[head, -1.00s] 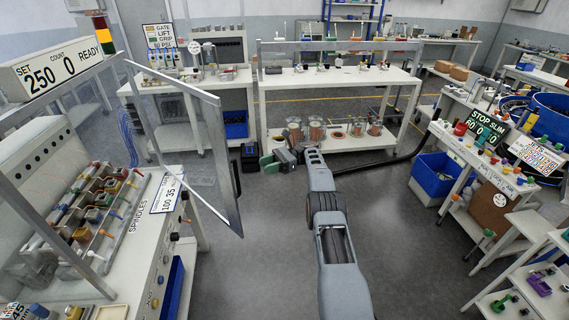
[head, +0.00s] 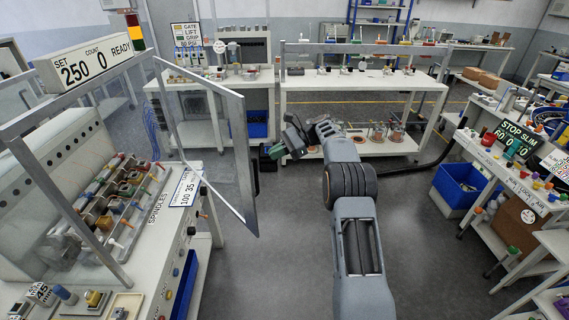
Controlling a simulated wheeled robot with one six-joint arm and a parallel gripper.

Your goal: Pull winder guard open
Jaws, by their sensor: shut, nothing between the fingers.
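The winder guard (head: 250,165) is a clear panel in a grey metal frame with a dark strip at its free edge. In the head view it stands swung out from the winder's frame, over the front of the winder (head: 160,215). Several spindles with coloured parts (head: 120,190) lie uncovered behind it. My gripper (head: 279,148) is shut and empty, in the air to the right of the guard's free edge. It looks apart from the guard, though the depth between them is hard to judge. Its fingertips are small and partly unclear.
A sign box reading SET 250 COUNT 0 READY (head: 90,62) tops the winder's frame. A white bench (head: 365,82) stands behind my arm. A blue bin (head: 460,185) and a cluttered bench (head: 520,175) are at right. The grey floor (head: 440,260) between is clear.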

